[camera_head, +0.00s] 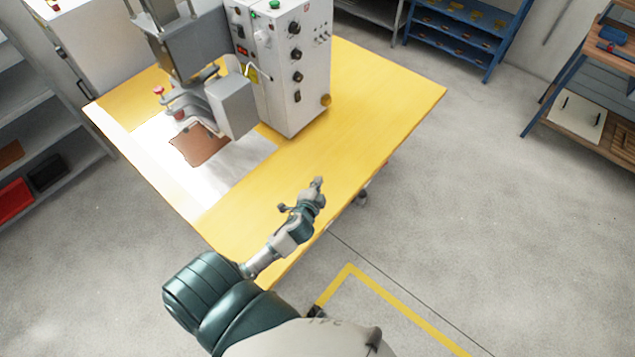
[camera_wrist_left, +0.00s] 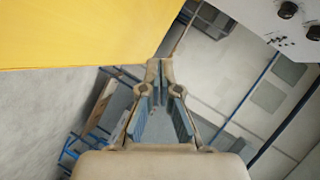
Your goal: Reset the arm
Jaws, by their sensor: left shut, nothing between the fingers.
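My left arm comes in from the bottom of the head view. Its gripper (camera_head: 318,184) is over the near right part of the yellow table (camera_head: 385,110), close to the table's front edge. In the left wrist view the gripper (camera_wrist_left: 160,66) has its fingertips together with nothing between them. The yellow table (camera_wrist_left: 70,30) fills the upper left of that view. My right gripper is in neither view.
A white control box (camera_head: 290,75) with black knobs and a grey press (camera_head: 190,50) stand on the table. A brown plate (camera_head: 198,145) lies below the press. A blue shelf (camera_head: 465,35) stands behind, a workbench (camera_head: 600,90) at right. The floor between is clear.

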